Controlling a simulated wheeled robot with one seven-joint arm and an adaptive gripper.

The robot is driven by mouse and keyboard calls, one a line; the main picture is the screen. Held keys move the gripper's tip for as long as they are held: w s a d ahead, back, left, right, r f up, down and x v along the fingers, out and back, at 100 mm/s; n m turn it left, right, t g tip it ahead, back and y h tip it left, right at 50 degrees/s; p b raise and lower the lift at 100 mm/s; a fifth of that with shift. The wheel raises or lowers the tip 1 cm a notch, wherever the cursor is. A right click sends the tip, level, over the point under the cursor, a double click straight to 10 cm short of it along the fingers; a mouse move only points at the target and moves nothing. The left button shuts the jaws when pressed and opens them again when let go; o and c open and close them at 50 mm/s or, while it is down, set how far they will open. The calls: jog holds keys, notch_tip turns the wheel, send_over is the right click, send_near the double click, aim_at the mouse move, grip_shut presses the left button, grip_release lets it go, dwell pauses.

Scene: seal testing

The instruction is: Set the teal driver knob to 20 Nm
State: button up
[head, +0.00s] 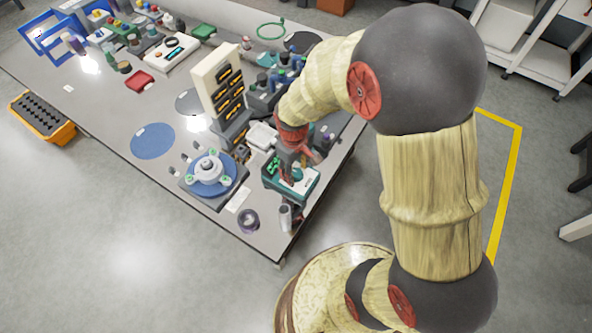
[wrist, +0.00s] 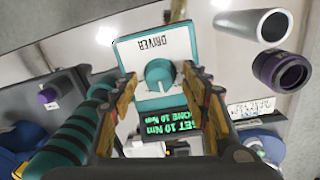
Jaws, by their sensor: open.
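The driver unit is a white-faced teal box labelled DRIVER (wrist: 160,47) in the wrist view, upside down there. Its round teal knob (wrist: 159,74) is near the middle of the face. A dark display (wrist: 165,121) with green text reads SET 10 Nm, with a smaller line below. My gripper (wrist: 160,82) is open, its fingers on either side of the knob; I cannot tell whether they touch it. In the head view the teal unit (head: 304,186) is at the near right table edge, with my gripper (head: 297,163) over it, partly hiding the knob.
A teal and black striped handle (wrist: 70,135) is close beside the left finger. A grey tube (wrist: 262,24) and a purple-black ring (wrist: 281,70) lie to the right. A round blue flange fixture (head: 210,177) stands left of the unit, and an upright rack (head: 222,85) behind.

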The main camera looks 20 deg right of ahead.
jog(key=shift+c, duration=0.3)
jog(key=c, duration=1.1)
